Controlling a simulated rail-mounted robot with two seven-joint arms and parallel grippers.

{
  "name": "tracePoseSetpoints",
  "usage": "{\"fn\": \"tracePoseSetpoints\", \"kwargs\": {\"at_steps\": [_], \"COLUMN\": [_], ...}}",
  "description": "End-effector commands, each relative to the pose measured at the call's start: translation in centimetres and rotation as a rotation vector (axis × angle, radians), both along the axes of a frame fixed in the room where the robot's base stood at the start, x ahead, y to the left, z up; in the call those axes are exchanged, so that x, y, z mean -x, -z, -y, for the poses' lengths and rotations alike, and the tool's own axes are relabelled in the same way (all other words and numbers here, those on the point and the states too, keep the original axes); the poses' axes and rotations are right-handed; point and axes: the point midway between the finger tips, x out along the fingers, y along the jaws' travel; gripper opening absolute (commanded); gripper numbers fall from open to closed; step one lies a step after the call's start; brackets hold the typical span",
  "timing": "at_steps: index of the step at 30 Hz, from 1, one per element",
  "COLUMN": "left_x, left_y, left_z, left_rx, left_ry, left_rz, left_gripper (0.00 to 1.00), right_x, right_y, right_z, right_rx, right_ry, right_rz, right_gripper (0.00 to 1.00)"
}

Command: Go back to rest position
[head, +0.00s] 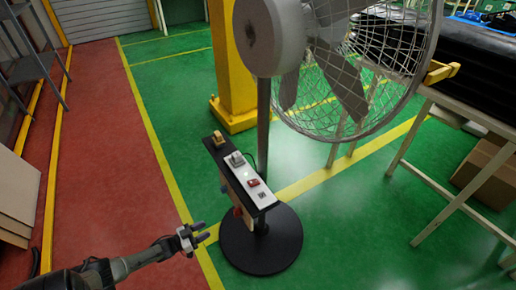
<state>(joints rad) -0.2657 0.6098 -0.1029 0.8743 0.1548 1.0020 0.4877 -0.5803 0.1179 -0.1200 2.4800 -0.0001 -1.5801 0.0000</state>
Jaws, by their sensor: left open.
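My left arm comes in from the lower left corner. Its gripper (203,231) is open and empty, over the floor close to the yellow line. It is to the left of the fan's round black base (261,254) and below the control box (236,172) in the picture. It looks apart from both. My right gripper does not show.
A large grey fan (270,38) stands on a pole with the control box. A yellow pillar (235,70) is behind it. At right are a table frame (437,192) and a cardboard box (487,173). Red floor (110,130) at left is clear.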

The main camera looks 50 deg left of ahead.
Motion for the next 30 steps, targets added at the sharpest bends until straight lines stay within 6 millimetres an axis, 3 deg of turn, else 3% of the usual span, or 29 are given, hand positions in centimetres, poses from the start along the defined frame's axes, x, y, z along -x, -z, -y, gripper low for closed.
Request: {"fn": "tracePoseSetpoints", "kwargs": {"at_steps": [8, 11, 18, 21, 26, 30], "left_x": [0.0, 0.0, 1.1, 1.0, 0.1, -1.0], "left_y": [0.0, 1.1, 7.0, 8.4, 8.8, 7.6], "left_z": [0.0, -0.6, -3.5, -3.7, -2.8, -0.5], "left_rx": [-0.020, -0.070, -0.249, -0.321, -0.425, -0.505], "left_ry": [0.000, -0.033, -0.184, -0.220, -0.246, -0.247], "left_rz": [0.003, -0.060, -0.453, -0.613, -0.831, -0.992], "left_gripper": [0.43, 0.43, 0.43, 0.43, 0.43, 0.43], "right_x": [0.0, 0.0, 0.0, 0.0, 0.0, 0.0], "right_y": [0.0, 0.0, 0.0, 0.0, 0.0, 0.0], "right_z": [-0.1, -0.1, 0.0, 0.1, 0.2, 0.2], "right_rx": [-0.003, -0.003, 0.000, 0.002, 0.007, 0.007], "right_ry": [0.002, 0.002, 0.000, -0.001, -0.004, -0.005], "right_rz": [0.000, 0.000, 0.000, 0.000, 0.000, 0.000], "right_gripper": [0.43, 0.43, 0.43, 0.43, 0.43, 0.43]}}
